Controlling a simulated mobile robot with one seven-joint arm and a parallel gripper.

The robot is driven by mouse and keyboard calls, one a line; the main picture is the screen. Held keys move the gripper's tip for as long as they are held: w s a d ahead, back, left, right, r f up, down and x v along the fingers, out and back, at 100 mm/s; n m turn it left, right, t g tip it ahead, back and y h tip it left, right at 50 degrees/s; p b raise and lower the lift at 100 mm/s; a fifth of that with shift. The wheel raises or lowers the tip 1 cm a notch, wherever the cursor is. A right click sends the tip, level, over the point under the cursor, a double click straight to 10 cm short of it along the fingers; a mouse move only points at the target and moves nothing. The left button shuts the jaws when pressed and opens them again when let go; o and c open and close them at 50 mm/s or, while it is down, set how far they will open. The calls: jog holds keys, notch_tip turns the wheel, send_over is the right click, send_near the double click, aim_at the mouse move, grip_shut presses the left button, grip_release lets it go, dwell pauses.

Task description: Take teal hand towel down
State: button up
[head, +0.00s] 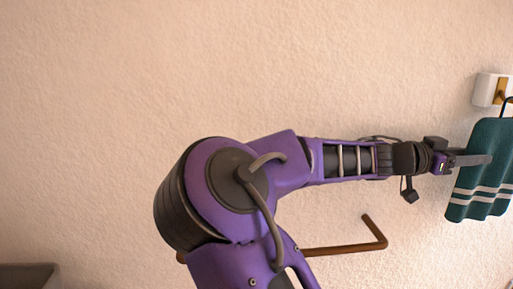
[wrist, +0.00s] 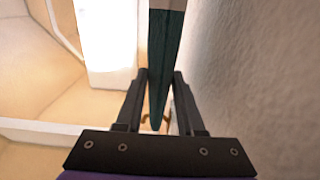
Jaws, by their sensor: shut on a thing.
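The teal hand towel (head: 482,187) has pale stripes near its bottom and hangs at the right edge of the head view, partly cut off. A dark loop at its top reaches up to a brass hook (head: 502,92) on a white wall plate (head: 485,88). I cannot tell whether the loop still rests on the hook. My gripper (head: 487,159) is shut on the towel from its left side. In the wrist view the towel (wrist: 164,45) shows edge-on between the two fingers of my gripper (wrist: 160,76).
A brown bent bar (head: 345,249) sticks out below my arm in the head view. A dark grey edge (head: 28,272) shows at lower left. The textured wall (wrist: 265,70) runs close along the right of the wrist view. The wall left of the towel is bare.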

aim_at(486, 149)
grip_shut()
jog(key=shift+r, duration=0.15)
jog(key=shift+r+p, duration=0.75)
jog(key=shift+r, duration=0.55)
jog(key=shift+s+d+f+b, duration=0.15)
jog(key=shift+s+b, duration=0.7)
jog(key=shift+s, duration=0.9)
jog(key=shift+s+d, duration=0.15)
jog(key=shift+s, duration=2.35)
